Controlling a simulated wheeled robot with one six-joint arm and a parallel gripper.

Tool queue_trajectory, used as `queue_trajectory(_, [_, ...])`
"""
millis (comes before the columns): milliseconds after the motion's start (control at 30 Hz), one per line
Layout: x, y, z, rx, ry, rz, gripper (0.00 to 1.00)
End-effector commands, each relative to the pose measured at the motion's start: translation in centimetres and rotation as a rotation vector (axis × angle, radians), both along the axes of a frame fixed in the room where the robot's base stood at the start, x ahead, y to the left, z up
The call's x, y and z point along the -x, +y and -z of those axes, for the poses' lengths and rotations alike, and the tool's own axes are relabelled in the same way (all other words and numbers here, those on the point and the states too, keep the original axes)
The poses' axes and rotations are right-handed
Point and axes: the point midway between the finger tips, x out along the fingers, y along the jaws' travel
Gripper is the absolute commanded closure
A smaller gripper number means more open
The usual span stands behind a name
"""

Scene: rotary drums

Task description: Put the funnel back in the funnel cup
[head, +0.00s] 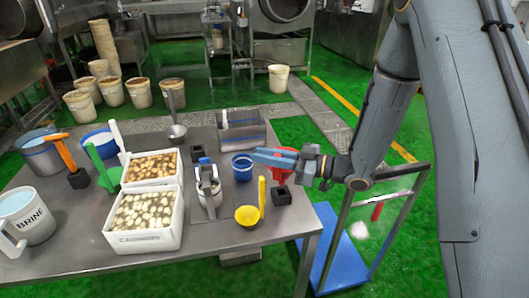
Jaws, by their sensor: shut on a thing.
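A red funnel (283,175) shows just below and behind my gripper (268,156), near the table's right edge. My gripper reaches in from the right, and its blue-grey fingers are shut on the funnel. The fingers hide part of the funnel. A small blue cup (242,174), which looks like the funnel cup, stands on the table just left of the funnel. Its opening faces up and no funnel shows in it. The funnel is apart from this cup.
A yellow ladle (248,215) and a black block (282,196) stand in front of the gripper. White crates (148,238) fill the table's middle.

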Motion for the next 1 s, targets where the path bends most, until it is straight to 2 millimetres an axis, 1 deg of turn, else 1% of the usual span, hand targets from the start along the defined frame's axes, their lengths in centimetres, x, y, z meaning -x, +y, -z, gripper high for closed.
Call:
queue_trajectory(33, [-0.1, 0.0, 0.7, 0.0, 0.001, 0.0, 1.0])
queue_trajectory(100, [-0.1, 0.0, 1.3, 0.0, 0.001, 0.0, 1.0])
queue_trajectory(333, [0.0, 0.0, 2.6, -0.001, -0.001, 0.0, 1.0])
queue_trajectory(1000, [0.0, 0.0, 2.6, 0.0, -0.001, 0.0, 1.0])
